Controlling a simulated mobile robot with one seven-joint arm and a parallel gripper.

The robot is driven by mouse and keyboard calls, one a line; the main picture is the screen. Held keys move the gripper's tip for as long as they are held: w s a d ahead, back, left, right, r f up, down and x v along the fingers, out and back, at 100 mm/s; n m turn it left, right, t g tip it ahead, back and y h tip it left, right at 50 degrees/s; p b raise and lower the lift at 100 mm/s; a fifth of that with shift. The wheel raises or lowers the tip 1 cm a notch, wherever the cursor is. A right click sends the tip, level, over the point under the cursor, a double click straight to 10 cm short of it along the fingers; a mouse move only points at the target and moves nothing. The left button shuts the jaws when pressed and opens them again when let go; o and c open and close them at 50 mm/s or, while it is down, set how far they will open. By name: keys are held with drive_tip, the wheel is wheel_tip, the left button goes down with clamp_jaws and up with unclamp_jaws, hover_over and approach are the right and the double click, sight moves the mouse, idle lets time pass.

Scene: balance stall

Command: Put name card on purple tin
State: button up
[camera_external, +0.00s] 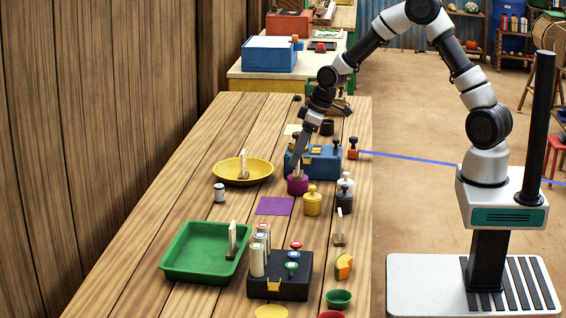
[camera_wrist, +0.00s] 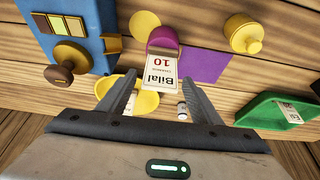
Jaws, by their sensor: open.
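The purple tin (camera_external: 297,186) stands on the wooden counter in front of the blue box. A white name card (camera_wrist: 160,70) reading "Bilal 10" shows at the purple tin (camera_wrist: 163,37) in the wrist view and appears to stand on its top. My gripper (camera_external: 297,166) is open just above the tin. In the wrist view the two fingertips of my gripper (camera_wrist: 161,80) are apart, one on each side of the card, with gaps showing. In the outside view my gripper partly hides the card.
A blue box (camera_external: 322,164) stands close behind the tin. A yellow tin (camera_external: 312,205), a purple mat (camera_external: 275,206) and a yellow dish (camera_external: 260,173) with another card are near. A green tray (camera_external: 190,268) and a black block (camera_external: 265,289) stand at the front.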

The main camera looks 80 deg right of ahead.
drive_tip(key=shift+r, duration=0.1)
drive_tip(key=shift+r, duration=0.25)
drive_tip(key=p+v, duration=0.1)
drive_tip(key=v, duration=1)
drive_tip(key=shift+s+r, duration=0.15)
drive_tip(key=shift+r, duration=0.15)
